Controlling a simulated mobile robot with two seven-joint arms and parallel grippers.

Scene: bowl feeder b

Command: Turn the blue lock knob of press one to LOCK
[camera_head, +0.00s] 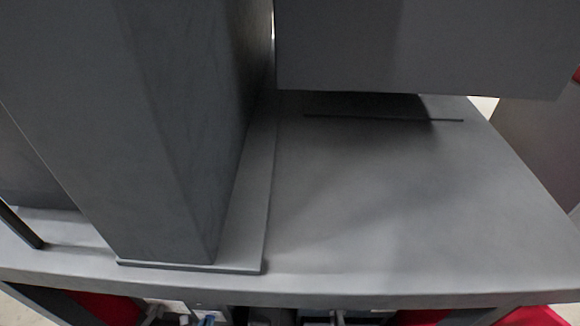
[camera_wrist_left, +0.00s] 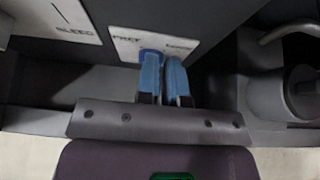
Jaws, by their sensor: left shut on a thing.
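My left gripper (camera_wrist_left: 163,68) shows in the left wrist view, its two blue-grey fingers pointing up at a pale label plate on a dark front panel. The blue lock knob (camera_wrist_left: 152,54) shows as a brighter blue patch at the left fingertip. The gripper is shut on it, and the fingers cover most of it. The plate (camera_wrist_left: 128,46) carries one word at its left and one at its right, both blurred; the left one looks like FREE. Which way the knob points cannot be told. In the head view, only a small blue bit shows at the bottom edge. My right gripper is not in view.
A grey column (camera_head: 170,130) and a grey block (camera_head: 420,45) stand over the grey table top (camera_head: 380,220) in the head view. In the left wrist view, a second plate reading BLEED (camera_wrist_left: 65,22) is at the left, and a grey cylindrical part (camera_wrist_left: 300,92) is close at the right.

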